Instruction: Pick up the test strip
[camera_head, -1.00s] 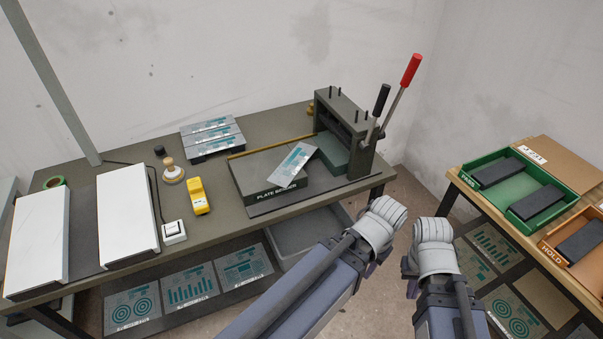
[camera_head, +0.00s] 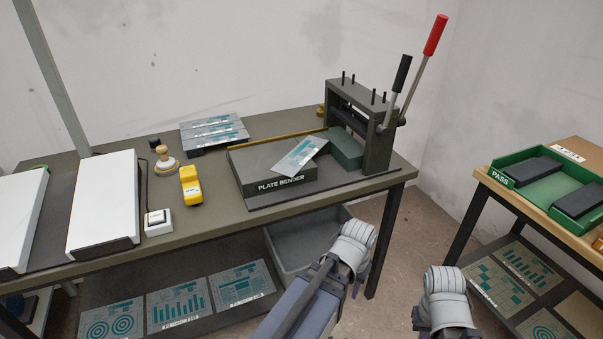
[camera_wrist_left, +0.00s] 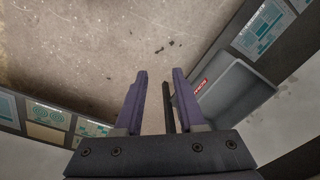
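A pale strip with teal print (camera_head: 301,156) lies tilted on the plate bender (camera_head: 262,172), partly over its front edge; I take it to be the test strip. Several similar printed strips (camera_head: 213,133) lie on a dark holder behind it. My left gripper (camera_head: 360,274) is in front of the table, below and to the right of the bender, apart from the strip. In the left wrist view its two purple fingers (camera_wrist_left: 159,90) are spread with nothing between them. My right gripper (camera_head: 418,318) is at the bottom right; its fingers are mostly hidden.
The bender's black and red levers (camera_head: 417,68) rise at its right end. A yellow device (camera_head: 190,186), a stamp (camera_head: 165,160) and white panels (camera_head: 103,204) occupy the table's left. A grey bin (camera_head: 300,248) sits below. A green PASS tray (camera_head: 515,178) stands on the right table.

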